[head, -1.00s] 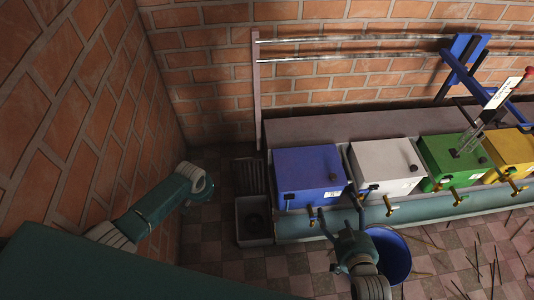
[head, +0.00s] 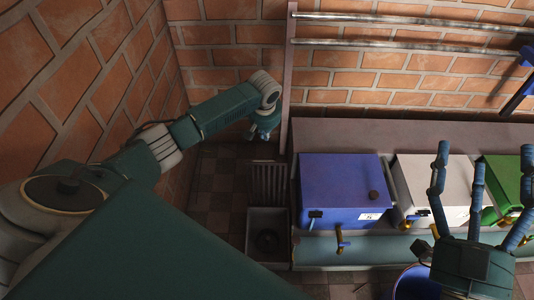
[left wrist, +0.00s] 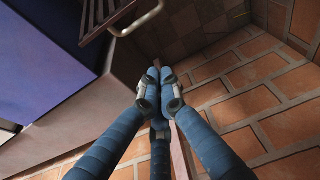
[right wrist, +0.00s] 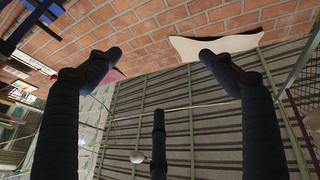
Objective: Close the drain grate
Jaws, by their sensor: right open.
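The drain (head: 251,252) is a grey square basin in the floor, with a dark round hole at its bottom. Its slatted grate (head: 269,182) stands open at the basin's back edge, leaving the basin uncovered. My left gripper (head: 262,134) hangs behind and above the grate, apart from it. In the left wrist view its fingertips (left wrist: 154,72) come together with nothing seen between them, and the grate (left wrist: 103,18) shows at the upper left. My right gripper (head: 478,165) is open and empty, fingers up, in front of the white box; its spread fingers show in the right wrist view (right wrist: 158,60).
A blue box (head: 345,180) with a brass tap stands right of the drain, then a white box (head: 405,175) and a green box (head: 495,170). A blue bucket (head: 412,284) is partly hidden by my right gripper. Brick walls close the left and back.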

